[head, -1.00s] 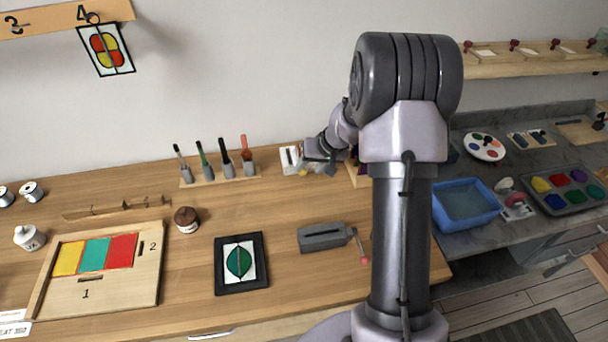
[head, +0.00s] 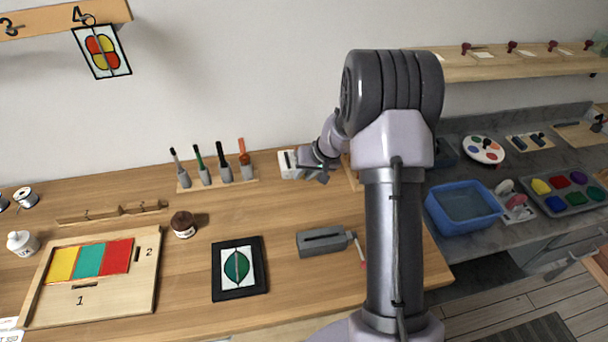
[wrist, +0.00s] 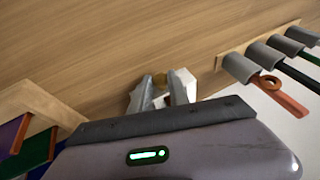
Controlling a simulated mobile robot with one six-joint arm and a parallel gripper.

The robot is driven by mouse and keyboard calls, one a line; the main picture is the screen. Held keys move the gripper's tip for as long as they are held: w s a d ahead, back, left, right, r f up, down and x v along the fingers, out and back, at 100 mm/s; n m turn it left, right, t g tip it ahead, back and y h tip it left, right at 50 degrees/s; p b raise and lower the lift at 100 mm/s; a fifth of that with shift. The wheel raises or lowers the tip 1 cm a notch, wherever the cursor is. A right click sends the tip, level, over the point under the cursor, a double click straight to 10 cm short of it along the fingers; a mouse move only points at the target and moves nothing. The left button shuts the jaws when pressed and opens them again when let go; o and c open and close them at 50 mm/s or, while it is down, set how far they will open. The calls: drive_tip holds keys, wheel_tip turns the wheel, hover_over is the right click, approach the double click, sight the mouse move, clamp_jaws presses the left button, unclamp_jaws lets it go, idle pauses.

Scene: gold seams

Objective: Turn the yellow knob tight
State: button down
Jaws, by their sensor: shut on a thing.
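The yellow knob (wrist: 160,92) shows only as a small yellowish patch between the two grey fingers of my gripper (wrist: 160,79) in the wrist view. The fingers are shut on it and hide most of it, so its turn angle cannot be read. A small white block (wrist: 184,84) sits right behind the fingers on the wooden bench. In the head view this white block (head: 288,165) stands near the wall, and my gripper (head: 313,171) is at its right side. The knob itself is hidden there.
A rack of upright tools (head: 217,183) stands left of the white block. A grey vise-like tool (head: 322,241) and a black-framed leaf panel (head: 239,268) lie nearer the front. A blue basin (head: 463,206) is to the right. Bare bench lies in front of the block.

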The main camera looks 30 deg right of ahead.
drive_tip(key=shift+d+f+b, duration=0.15)
drive_tip(key=shift+f+b, duration=0.35)
drive_tip(key=shift+b, duration=0.35)
drive_tip(key=shift+t+y+b, duration=0.3)
drive_tip(key=shift+y+b, duration=0.2)
drive_tip(key=shift+b, duration=0.05)
drive_tip(key=shift+r, duration=0.4)
drive_tip(key=c, duration=1.2)
unclamp_jaws()
drive_tip(key=shift+c, duration=0.2)
drive_tip(key=shift+r, duration=0.15)
